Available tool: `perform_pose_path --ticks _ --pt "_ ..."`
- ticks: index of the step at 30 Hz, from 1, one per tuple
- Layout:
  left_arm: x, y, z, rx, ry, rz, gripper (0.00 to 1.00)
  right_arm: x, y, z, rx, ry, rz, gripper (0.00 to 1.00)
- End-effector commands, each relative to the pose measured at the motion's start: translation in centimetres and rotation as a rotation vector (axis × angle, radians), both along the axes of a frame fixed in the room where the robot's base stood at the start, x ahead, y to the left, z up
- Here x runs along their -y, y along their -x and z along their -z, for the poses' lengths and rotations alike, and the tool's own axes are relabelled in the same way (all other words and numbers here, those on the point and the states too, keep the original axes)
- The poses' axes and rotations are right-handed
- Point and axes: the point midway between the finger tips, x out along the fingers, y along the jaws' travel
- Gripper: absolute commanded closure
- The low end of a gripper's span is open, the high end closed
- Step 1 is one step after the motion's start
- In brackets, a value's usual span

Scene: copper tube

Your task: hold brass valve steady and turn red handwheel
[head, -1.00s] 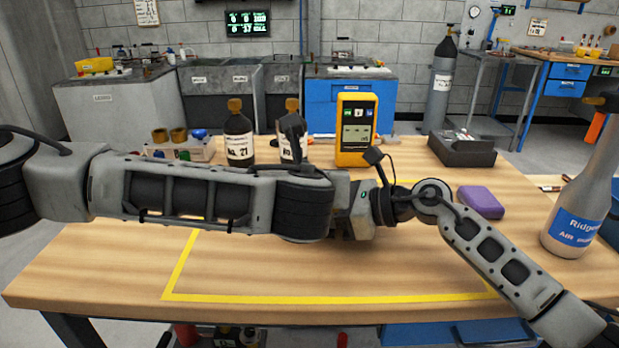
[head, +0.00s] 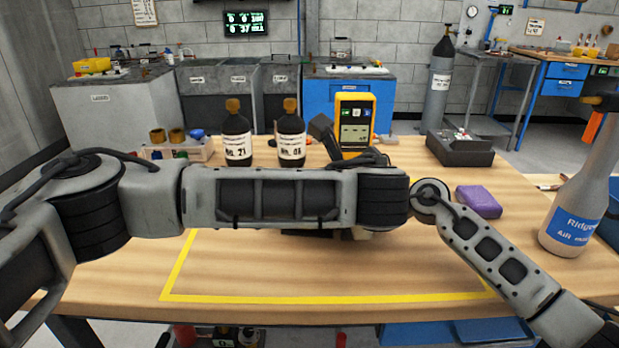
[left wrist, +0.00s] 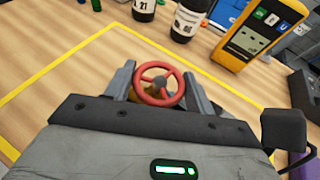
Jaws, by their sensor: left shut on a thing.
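The red handwheel (left wrist: 159,84) shows in the left wrist view, between the two fingers of my left gripper (left wrist: 160,86). The fingers lie against opposite sides of its rim, and the gripper is shut on it. A bit of the brass valve (left wrist: 150,91) shows through the wheel's spokes; the rest of it is hidden.
A yellow meter (head: 355,125) and two dark bottles (head: 236,140) stand behind my left arm. A purple block (head: 479,201) and a grey bottle with a blue label (head: 580,200) are on the right. The front of the yellow-taped area (head: 320,297) is clear.

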Motion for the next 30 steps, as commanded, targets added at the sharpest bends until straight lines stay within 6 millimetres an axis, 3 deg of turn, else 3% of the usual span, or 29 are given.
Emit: perform_pose_path --ticks 8,9,11,22,30 --pt "-0.1 -0.1 0.1 0.000 0.001 -0.003 0.69 -0.1 0.2 0.2 -0.006 0.001 -0.007 0.70" --pt "-0.1 -0.1 0.1 -0.001 0.001 -0.002 0.38 -0.1 0.2 0.2 -0.006 0.001 -0.007 0.70" --pt "-0.1 -0.1 0.1 -0.001 0.001 -0.002 0.24 -0.1 0.2 0.2 -0.006 0.001 -0.006 0.70" --pt "0.2 0.4 -0.2 0.000 0.000 0.002 0.24 -0.1 0.1 0.2 -0.005 0.002 -0.003 0.70" --pt "2.3 4.7 -2.2 0.002 0.000 0.006 0.24 -0.1 0.1 0.2 -0.004 0.002 -0.002 0.70"
